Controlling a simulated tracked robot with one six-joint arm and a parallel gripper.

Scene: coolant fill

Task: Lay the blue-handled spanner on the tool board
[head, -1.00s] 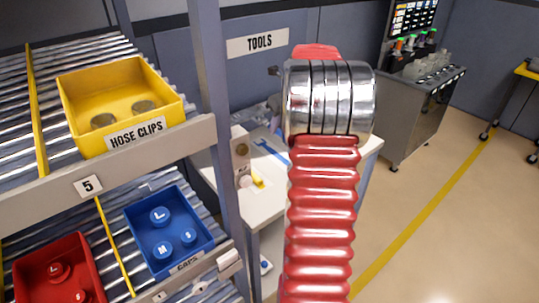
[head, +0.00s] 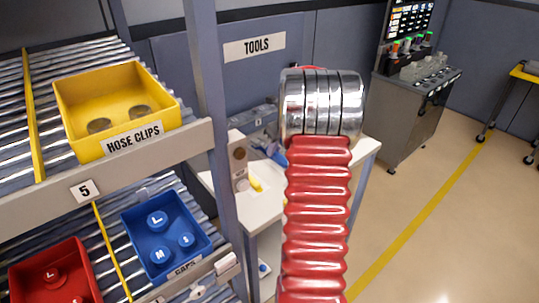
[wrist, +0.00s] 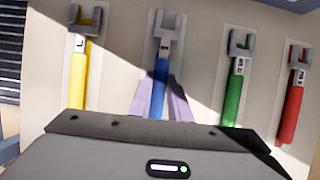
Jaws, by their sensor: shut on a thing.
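In the wrist view, the blue-handled spanner (wrist: 161,72) has a grey open-ended head pointing up. My gripper (wrist: 161,90) is shut on its blue handle, with a pale finger on each side. The spanner is over a pale strip of the tool board (wrist: 120,75), between a yellow-handled spanner (wrist: 79,75) and a green-handled one (wrist: 233,95). I cannot tell whether it touches the board. In the head view, a small blue patch (head: 270,150) shows on the white bench, partly hidden by my arm.
A red-handled spanner (wrist: 291,105) is at the right of the board. In the head view, a roller rack with a yellow hose-clip bin (head: 120,110), blue caps bin (head: 165,240) and red bin (head: 55,270) stands left of the white bench (head: 262,208).

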